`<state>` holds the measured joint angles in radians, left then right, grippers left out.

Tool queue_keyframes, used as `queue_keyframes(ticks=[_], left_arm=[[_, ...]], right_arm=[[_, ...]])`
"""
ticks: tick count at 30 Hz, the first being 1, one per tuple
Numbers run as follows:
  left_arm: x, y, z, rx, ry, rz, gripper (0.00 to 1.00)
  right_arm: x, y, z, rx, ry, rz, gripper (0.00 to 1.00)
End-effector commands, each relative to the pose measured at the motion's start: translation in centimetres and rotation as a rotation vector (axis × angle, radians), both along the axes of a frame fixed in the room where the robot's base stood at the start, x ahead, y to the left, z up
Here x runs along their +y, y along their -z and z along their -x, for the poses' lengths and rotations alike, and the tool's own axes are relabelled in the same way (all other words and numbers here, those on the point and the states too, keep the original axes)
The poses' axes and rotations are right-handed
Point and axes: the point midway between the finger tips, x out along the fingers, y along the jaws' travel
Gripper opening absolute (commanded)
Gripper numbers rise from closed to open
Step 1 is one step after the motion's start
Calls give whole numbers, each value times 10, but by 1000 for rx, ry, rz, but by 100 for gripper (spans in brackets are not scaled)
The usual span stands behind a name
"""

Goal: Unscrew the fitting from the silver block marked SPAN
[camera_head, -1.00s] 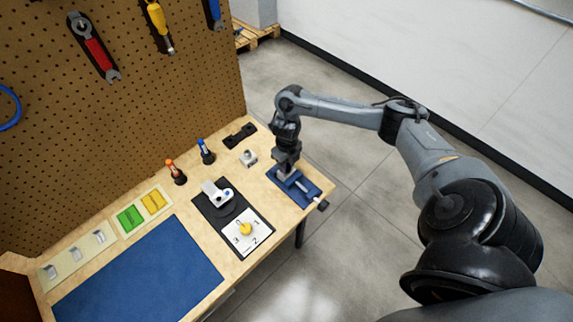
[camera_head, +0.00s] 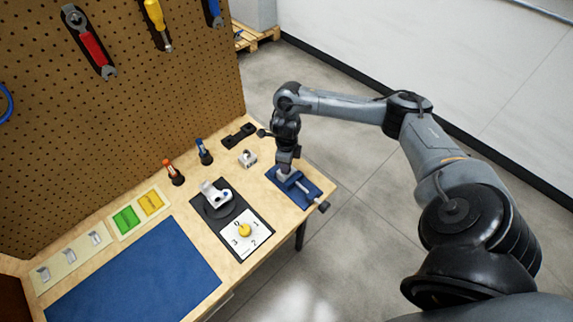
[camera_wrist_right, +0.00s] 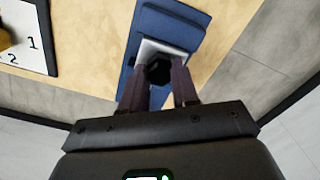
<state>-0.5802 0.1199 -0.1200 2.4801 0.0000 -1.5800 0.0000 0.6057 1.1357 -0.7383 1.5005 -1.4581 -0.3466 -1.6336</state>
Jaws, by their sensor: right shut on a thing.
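The silver block (camera_wrist_right: 148,47) sits in the blue vise (camera_wrist_right: 172,25) at the right end of the bench; the vise also shows in the head view (camera_head: 306,186). I cannot read any SPAN marking on the block. The dark fitting (camera_wrist_right: 158,70) is at the block, between the fingers of my right gripper (camera_wrist_right: 160,84). My right gripper (camera_head: 285,168) points down over the vise and is shut on the fitting. It hides part of the block in the head view. My left gripper is not in view.
Left of the vise are a small silver part (camera_head: 247,158), a black holder (camera_head: 239,135), a black plate with a silver device (camera_head: 217,194), and a numbered dial (camera_head: 245,231). Orange (camera_head: 173,172) and blue (camera_head: 204,151) handled tools stand behind. A blue mat (camera_head: 140,275) lies clear.

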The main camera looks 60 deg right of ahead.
Motion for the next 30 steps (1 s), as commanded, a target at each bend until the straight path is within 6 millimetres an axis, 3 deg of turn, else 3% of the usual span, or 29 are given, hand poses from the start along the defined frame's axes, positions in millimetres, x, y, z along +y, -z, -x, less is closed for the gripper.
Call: queue_keyframes(ticks=[8,18,30], left_arm=[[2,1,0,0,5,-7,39],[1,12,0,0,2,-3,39],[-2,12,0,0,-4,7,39]], right_arm=[[0,0,0,0,-16,0,0],[0,0,0,0,-325,1,0],[0,0,0,0,-374,0,0]])
